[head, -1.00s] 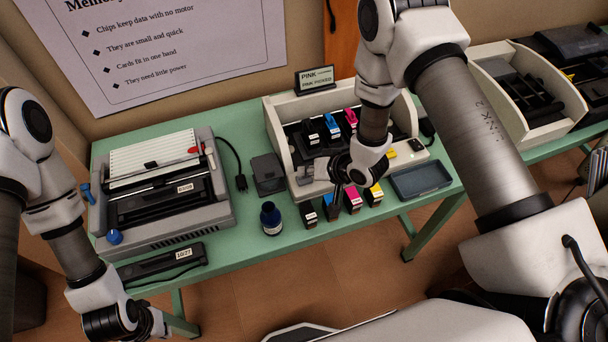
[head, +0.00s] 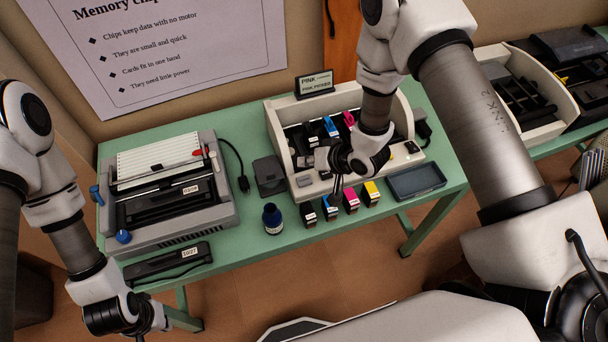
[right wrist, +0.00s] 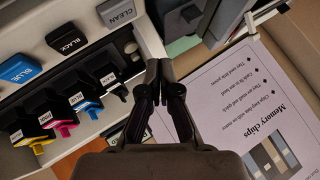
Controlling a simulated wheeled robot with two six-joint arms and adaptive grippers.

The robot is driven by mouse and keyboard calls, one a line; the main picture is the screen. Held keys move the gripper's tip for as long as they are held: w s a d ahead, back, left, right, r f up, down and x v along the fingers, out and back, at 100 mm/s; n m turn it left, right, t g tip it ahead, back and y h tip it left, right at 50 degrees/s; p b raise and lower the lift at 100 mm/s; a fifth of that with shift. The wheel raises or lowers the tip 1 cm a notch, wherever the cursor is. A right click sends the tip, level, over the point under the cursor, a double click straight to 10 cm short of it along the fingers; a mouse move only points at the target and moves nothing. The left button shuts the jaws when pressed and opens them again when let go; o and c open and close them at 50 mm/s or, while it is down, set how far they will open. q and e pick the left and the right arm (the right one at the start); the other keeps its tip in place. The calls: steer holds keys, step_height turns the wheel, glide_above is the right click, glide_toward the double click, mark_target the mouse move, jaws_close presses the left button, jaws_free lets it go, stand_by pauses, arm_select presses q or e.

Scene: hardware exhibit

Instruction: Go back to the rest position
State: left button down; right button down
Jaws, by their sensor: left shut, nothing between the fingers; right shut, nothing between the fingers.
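My left gripper (head: 158,322) hangs low at the left of the head view, in front of the green table's near edge, shut and empty. Part of the station is hidden behind my right arm.
A sign (head: 315,84) stands behind the station. Another white station (head: 540,125) is at the right.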

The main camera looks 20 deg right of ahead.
mark_target(332, 210)
stand_by(0.3)
stand_by(0.5)
steer(key=s+d+f+g+h, duration=0.1)
steer(key=s+f, duration=0.1)
steer(key=s, duration=0.2)
steer(key=s+d+f+g+h, duration=0.1)
steer(key=s+d+f, duration=0.1)
steer(key=s, duration=0.1)
steer(key=s+d+f+g+h, duration=0.1)
steer(key=s+f, duration=0.1)
steer(key=s, duration=0.2)
steer(key=shift+s+d, duration=0.35)
steer(key=s+d+f+g+h, duration=0.15)
steer(key=s+d+g, duration=0.25)
steer(key=s, duration=0.9)
step_height(332, 210, down, 11)
steer(key=s+n+h+b, duration=0.1)
steer(key=s+b, duration=0.1)
steer(key=b, duration=0.9)
steer(key=shift+d+r, duration=0.15)
steer(key=shift+d, duration=0.15)
